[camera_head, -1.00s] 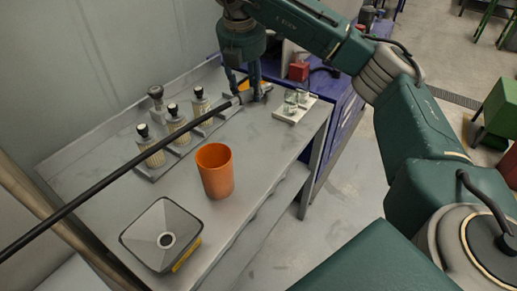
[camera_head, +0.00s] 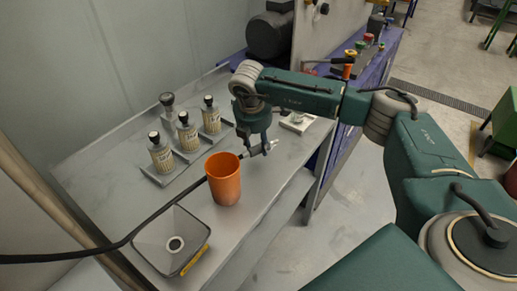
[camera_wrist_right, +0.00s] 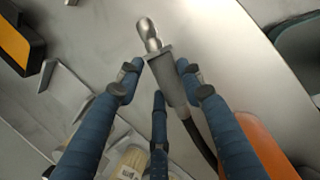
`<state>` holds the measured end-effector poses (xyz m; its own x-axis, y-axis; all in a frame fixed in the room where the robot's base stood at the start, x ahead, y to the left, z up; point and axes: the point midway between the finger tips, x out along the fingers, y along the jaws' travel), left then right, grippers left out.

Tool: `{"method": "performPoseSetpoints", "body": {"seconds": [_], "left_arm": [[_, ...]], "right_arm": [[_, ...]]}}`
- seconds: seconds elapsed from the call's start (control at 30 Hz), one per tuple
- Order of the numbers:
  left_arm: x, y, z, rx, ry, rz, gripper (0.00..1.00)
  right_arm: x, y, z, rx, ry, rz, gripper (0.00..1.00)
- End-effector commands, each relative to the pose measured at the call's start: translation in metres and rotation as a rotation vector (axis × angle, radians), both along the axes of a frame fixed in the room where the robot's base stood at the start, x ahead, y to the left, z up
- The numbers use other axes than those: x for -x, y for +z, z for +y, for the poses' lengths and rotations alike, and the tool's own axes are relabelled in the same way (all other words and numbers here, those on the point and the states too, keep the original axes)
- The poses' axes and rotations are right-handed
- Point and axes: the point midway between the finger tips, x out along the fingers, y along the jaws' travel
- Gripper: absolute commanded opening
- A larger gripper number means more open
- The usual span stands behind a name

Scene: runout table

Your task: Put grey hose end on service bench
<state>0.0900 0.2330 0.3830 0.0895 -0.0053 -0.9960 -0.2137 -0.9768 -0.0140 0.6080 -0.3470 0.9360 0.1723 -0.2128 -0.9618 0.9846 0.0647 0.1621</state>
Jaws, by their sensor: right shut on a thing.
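My right gripper (camera_head: 257,150) is shut on the grey hose end (camera_head: 270,146), low over the grey metal bench (camera_head: 262,190); I cannot tell whether the end touches the bench top. In the right wrist view the gripper's blue fingers (camera_wrist_right: 160,78) close around the grey hose end (camera_wrist_right: 166,80), whose rounded metal tip points up in the picture. The black hose (camera_head: 150,218) runs from it behind the orange cup, past the funnel and off to the left. My left gripper is not in view.
The orange cup (camera_head: 224,182) stands close to the gripper. Several capped bottles (camera_head: 188,138) stand in racks behind. A grey square funnel (camera_head: 148,243) sits at the front left. A small pale tray (camera_head: 297,124) lies at the far right. Bare bench shows right of the cup.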

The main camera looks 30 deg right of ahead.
Motion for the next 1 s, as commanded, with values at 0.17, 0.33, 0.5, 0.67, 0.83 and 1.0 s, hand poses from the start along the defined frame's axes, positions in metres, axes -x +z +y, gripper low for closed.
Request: {"method": "performPoseSetpoints", "body": {"seconds": [0.17,0.33,0.5,0.67,0.83,1.0], "left_arm": [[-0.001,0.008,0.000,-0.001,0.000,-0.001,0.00],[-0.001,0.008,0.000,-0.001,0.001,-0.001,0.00],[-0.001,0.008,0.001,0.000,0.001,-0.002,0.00],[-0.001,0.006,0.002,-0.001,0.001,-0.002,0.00],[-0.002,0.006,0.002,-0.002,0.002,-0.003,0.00],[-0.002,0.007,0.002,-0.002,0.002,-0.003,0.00]], "right_arm": [[0.001,-0.027,0.000,0.001,0.000,0.004,0.03],[0.000,-0.034,0.000,0.000,0.001,0.000,0.03],[0.000,-0.034,0.000,0.000,0.001,0.000,0.03],[0.001,-0.037,0.000,0.000,0.001,0.002,0.47],[0.001,-0.037,0.000,0.000,0.001,0.002,0.56],[0.001,-0.036,0.000,0.000,0.001,0.002,0.56]]}}
